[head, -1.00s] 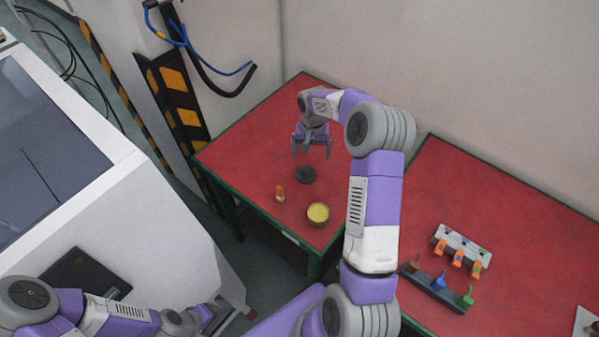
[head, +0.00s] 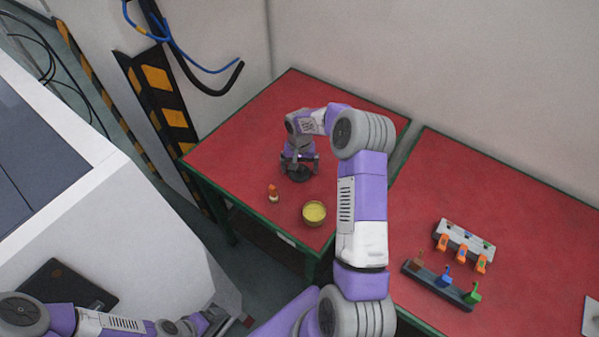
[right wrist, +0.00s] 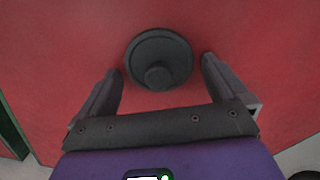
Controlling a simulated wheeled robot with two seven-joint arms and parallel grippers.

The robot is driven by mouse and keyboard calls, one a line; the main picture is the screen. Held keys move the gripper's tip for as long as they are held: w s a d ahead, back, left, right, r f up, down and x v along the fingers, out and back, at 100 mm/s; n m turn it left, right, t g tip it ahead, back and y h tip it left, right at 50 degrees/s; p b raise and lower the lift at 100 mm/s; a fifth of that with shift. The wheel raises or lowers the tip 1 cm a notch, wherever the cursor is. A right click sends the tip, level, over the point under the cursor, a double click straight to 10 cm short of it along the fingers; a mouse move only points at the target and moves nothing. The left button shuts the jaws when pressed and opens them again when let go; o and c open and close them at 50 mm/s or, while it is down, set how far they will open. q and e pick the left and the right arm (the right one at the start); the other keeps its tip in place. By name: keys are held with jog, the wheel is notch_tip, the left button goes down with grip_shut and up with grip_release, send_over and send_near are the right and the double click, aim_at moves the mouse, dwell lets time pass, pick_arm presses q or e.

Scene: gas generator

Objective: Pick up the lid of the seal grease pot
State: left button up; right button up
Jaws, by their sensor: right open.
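The dark round lid (head: 299,177) with a raised knob lies flat on the red table, partly hidden by my gripper in the head view. It also shows in the right wrist view (right wrist: 163,50), knob up. The open seal grease pot (head: 314,211), with yellow contents, stands in front of the lid. My right gripper (head: 299,167) is just above the lid, open and empty. In the wrist view its fingers (right wrist: 160,66) sit either side of the lid's near part; contact is not visible. My left gripper (head: 216,318) is low at the left, its jaws unclear.
On the right table (head: 540,220) are a grey rack (head: 464,241) with orange pieces and a dark rack (head: 437,285) with coloured pieces. A white machine (head: 110,220) stands at the left.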

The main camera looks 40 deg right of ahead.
jog(key=shift+r, duration=0.1)
jog(key=shift+c, duration=0.3)
jog(key=c, duration=0.8)
